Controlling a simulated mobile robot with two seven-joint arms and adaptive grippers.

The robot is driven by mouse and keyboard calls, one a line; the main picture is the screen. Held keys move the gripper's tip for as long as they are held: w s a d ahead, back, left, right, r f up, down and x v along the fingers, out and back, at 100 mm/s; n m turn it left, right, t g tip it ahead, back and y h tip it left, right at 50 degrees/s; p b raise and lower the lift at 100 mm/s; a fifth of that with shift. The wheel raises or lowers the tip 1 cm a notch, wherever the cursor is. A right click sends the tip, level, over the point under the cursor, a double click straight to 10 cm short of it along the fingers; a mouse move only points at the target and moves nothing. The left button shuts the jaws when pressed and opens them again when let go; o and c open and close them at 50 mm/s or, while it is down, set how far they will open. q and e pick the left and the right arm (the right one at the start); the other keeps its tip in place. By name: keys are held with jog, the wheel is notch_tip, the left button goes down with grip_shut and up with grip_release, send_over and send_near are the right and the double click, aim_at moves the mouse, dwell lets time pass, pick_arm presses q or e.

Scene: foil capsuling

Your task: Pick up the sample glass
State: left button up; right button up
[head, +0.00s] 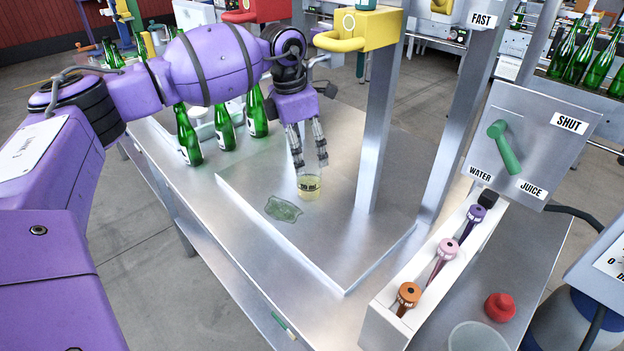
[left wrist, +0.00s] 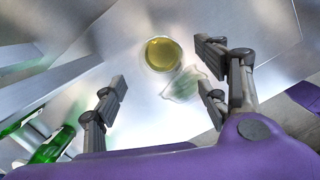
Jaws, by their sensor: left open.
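The sample glass (head: 309,184) stands upright on the metal tray surface, with pale yellow liquid in it and a dark-lettered label. My left gripper (head: 308,163) is open and points down just above and around the back of the glass in the head view. In the left wrist view the glass (left wrist: 162,54) lies beyond the spread fingertips of the left gripper (left wrist: 162,90), roughly centred between them. I cannot tell whether a finger touches it. My right gripper is not in view.
A flat greenish spill (head: 283,209) lies left of the glass. Green bottles (head: 187,135) stand behind at the left. A metal post (head: 378,130) rises right of the glass. A white rack (head: 425,285) holds coloured-top pieces. The tray's front is clear.

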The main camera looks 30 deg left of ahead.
aim_at(309, 167)
pick_arm(q)
jog(key=f, duration=0.3)
jog(key=w+d+f, duration=0.1)
jog(key=f, duration=0.1)
jog(key=shift+p, duration=0.4)
jog(key=shift+a+f, duration=0.1)
jog(key=shift+f, duration=0.35)
jog(key=shift+r, duration=0.1)
jog(key=c, duration=1.4)
jog(key=shift+c, duration=0.2)
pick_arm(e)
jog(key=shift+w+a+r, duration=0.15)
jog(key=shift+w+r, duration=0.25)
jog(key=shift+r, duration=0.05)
pick_arm(q)
jog(key=shift+r, duration=0.1)
